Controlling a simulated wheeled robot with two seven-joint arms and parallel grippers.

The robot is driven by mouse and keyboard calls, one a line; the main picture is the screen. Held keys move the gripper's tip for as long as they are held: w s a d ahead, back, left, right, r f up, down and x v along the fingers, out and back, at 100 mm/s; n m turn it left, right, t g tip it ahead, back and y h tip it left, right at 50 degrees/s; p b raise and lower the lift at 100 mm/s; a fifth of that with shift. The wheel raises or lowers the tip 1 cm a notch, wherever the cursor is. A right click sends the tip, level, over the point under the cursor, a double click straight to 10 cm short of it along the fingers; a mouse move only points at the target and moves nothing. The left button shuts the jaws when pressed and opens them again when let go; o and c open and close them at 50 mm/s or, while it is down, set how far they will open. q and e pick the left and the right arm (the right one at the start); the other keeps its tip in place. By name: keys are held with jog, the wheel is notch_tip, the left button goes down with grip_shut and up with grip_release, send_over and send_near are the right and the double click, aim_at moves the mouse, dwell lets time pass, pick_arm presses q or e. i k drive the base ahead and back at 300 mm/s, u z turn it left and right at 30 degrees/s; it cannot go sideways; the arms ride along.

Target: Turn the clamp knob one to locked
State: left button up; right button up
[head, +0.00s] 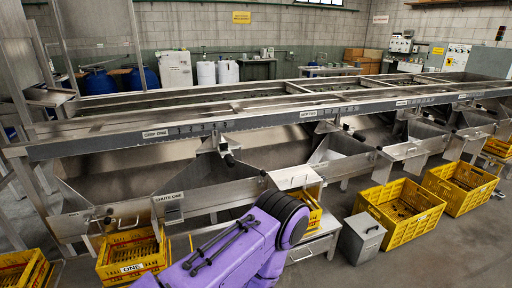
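The long metal roller sizer (110,143) runs across the view. Small labels sit along its front rail; the leftmost (157,133) seems to read "gap one", though the print is small. Below it a chute label (168,196) seems to read "chute one". A small dark knob (230,160) sits on a bracket below the rail, and another dark knob (108,220) is on the lower left panel. I cannot tell which is clamp knob one, or whether it is locked. Neither of my grippers is in view; a purple link of my arm fills the bottom middle.
A yellow crate marked "one" (131,269) stands under the left chute. More yellow crates (399,231) (461,202) stand at right, with a grey lidded bin (361,252) beside them. The floor at lower right is clear. Blue drums (100,82) stand by the back wall.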

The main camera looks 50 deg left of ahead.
aim_at(223, 146)
jog(key=z, duration=0.05)
jog(key=i, duration=1.7)
jog(key=u, duration=0.75)
